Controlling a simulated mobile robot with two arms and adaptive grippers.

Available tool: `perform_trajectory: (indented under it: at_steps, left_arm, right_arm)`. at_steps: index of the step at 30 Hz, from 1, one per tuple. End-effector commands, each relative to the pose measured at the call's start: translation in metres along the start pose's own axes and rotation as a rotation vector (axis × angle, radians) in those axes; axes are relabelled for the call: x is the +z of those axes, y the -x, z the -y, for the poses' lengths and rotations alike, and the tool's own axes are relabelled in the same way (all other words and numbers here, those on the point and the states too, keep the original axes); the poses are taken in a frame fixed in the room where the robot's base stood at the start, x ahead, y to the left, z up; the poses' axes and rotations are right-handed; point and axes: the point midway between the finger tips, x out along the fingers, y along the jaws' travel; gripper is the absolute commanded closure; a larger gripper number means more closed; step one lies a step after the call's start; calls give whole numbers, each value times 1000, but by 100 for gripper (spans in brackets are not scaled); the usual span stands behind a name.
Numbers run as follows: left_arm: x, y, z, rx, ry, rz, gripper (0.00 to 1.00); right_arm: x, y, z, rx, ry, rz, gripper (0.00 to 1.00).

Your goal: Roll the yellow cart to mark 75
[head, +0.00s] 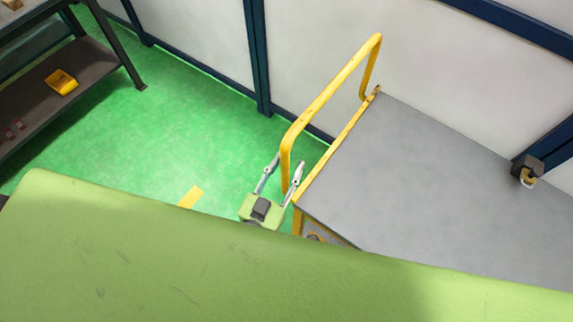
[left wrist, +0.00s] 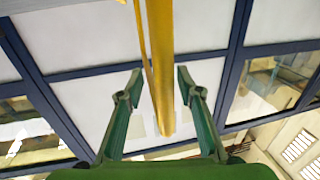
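The yellow cart's push handle (head: 325,96) is a bent tube rising at the left end of its grey deck (head: 440,185). My left gripper (head: 288,162) is open at the lower near bend of the handle, with a finger on each side of the tube. In the left wrist view the yellow tube (left wrist: 160,50) runs between the open fingers (left wrist: 158,75), with a gap on both sides. My right gripper is not in view. A short yellow floor strip (head: 191,196) lies left of the gripper; no number 75 is readable. The cart's near side and wheels are mostly hidden.
A dark shelf (head: 75,75) with a yellow bin (head: 61,82) stands at the left. White wall panels with dark blue posts (head: 257,60) stand close behind the cart. Green floor (head: 190,125) is clear between shelf and cart. My green body covers the foreground.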

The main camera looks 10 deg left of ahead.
Motion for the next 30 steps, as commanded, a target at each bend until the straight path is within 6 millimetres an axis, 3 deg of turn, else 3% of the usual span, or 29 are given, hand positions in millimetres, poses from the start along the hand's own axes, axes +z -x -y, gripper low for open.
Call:
perform_trajectory:
  at_steps: [5, 19, 24, 30]
  left_arm:
    - [1, 11, 0, 0, 0, 3, 66]
    - [0, 102, -1, 1, 0, 3, 66]
    - [0, 118, -1, 1, -1, 0, 66]
    - [0, 120, -1, 0, -1, -1, 66]
  right_arm:
    - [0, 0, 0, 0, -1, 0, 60]
    - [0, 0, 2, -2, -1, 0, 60]
    - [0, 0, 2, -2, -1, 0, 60]
    - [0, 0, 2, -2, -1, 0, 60]
